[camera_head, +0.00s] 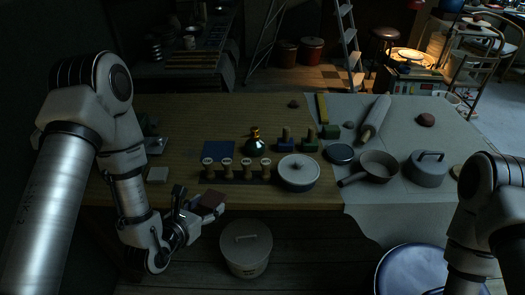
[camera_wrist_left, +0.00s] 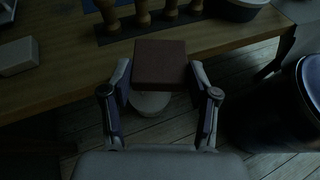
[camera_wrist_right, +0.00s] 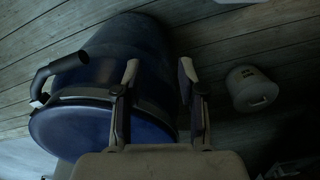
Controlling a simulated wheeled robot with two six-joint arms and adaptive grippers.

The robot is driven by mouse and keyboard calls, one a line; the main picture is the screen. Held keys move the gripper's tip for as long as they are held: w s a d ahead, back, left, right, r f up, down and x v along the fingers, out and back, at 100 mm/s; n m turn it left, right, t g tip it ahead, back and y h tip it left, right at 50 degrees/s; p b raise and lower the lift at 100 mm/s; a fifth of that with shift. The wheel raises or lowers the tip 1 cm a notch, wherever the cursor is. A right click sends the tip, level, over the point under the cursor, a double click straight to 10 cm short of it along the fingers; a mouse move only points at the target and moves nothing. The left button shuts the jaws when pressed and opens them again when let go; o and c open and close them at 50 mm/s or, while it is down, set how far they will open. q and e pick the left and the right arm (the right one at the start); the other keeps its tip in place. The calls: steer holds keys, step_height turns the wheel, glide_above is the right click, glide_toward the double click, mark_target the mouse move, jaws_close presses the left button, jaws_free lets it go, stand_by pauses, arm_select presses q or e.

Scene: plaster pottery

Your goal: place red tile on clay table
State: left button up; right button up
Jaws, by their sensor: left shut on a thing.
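The red tile (camera_head: 210,201) is a dark red, flat square block. My left gripper (camera_head: 197,210) is shut on it and holds it in front of the table's front edge, at the left. In the left wrist view the tile (camera_wrist_left: 160,66) sits between the two fingers (camera_wrist_left: 160,85), with floor and a pale bucket beneath it. The long table has a bare wooden left part (camera_head: 180,112) and a right part under a pale cloth (camera_head: 400,112). I cannot tell which part is the clay table. My right gripper (camera_wrist_right: 160,85) is open and empty, above a blue lidded bin (camera_wrist_right: 95,130).
A rack of wooden-handled stamps (camera_head: 237,173), a lidded pot (camera_head: 298,172), a pan (camera_head: 376,166) and a grey lidded block (camera_head: 427,168) stand along the front. A blue square (camera_head: 218,149) lies behind the rack. A pale lidded bucket (camera_head: 246,248) stands on the floor.

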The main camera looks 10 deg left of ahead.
arm_select(q)
steer(key=shift+r, duration=0.25)
steer(key=w+a+p, duration=0.1)
steer(key=w+a, duration=0.1)
steer(key=a, duration=0.2)
steer(key=w+a+f+p, duration=0.1)
steer(key=w+a, duration=0.2)
steer(key=a, duration=0.1)
steer(key=w+a+p, duration=0.2)
steer(key=a, duration=0.3)
steer(key=shift+w+f, duration=0.2)
steer(key=shift+w, duration=0.1)
steer(key=shift+w+a+f, duration=0.1)
steer(key=shift+a+f, duration=0.05)
steer(key=shift+f, duration=0.85)
steer(key=shift+w+a+f, duration=0.1)
steer(key=shift+f, duration=0.85)
steer(key=shift+s+f+b, duration=0.1)
steer(key=shift+s+b, duration=0.05)
steer(key=shift+b, duration=0.2)
steer(key=o, duration=0.9)
steer(key=shift+o, duration=0.2)
